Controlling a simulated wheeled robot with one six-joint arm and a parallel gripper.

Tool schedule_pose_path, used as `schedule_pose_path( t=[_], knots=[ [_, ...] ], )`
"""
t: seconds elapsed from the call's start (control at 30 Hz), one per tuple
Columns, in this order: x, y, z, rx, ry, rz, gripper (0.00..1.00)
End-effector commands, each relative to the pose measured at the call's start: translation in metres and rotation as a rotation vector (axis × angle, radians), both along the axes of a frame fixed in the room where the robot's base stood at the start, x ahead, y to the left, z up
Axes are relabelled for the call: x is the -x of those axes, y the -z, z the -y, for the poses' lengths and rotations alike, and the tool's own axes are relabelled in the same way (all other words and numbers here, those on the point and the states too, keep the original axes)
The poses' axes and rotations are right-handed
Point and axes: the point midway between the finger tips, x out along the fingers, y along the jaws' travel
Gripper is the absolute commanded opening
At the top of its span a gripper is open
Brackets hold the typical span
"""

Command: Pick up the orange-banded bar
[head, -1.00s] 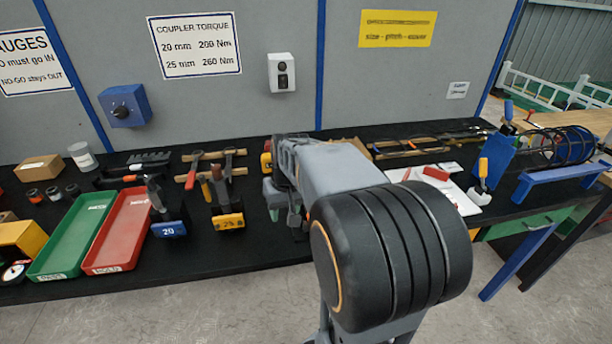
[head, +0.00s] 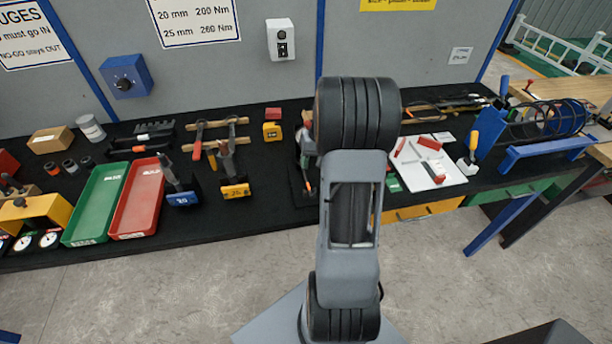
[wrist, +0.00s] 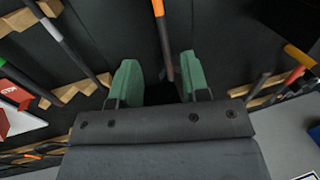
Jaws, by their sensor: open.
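In the wrist view, a dark bar with an orange band (wrist: 158,9) runs from the top edge down between the two green fingers of my gripper (wrist: 161,78). The fingers are apart, one on each side of the bar, and I see no contact. Its lower end is lost in the dark near the gripper body. In the head view, my arm hides the gripper and this bar.
A white board (head: 432,172) with red pieces, green tray (head: 97,205) and red tray (head: 138,200) sit on the black bench.

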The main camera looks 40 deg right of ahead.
Motion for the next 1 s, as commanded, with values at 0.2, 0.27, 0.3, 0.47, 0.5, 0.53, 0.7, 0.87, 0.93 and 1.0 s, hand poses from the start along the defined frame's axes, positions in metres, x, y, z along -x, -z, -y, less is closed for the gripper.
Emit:
schedule_pose_path(
  t=[0.2, 0.27, 0.3, 0.47, 0.5, 0.53, 0.7, 0.87, 0.93, 1.0],
  knots=[
    [-0.002, 0.011, -0.004, -0.002, -0.001, -0.002, 0.42],
    [-0.002, 0.018, -0.006, -0.003, 0.0, -0.003, 0.42],
    [-0.003, 0.024, -0.008, -0.004, 0.0, -0.005, 0.42],
    [-0.006, 0.044, -0.013, -0.002, 0.0, -0.002, 0.42],
    [-0.006, 0.047, -0.013, -0.001, 0.0, -0.002, 0.42],
    [-0.006, 0.05, -0.014, -0.001, 0.0, -0.002, 0.42],
    [-0.007, 0.054, -0.014, 0.001, 0.0, 0.0, 0.42],
    [-0.007, 0.054, -0.014, 0.001, 0.0, 0.0, 0.42],
    [-0.007, 0.054, -0.014, 0.001, 0.0, 0.0, 0.36],
    [-0.007, 0.054, -0.014, 0.0, 0.0, 0.0, 0.29]
  ],
)
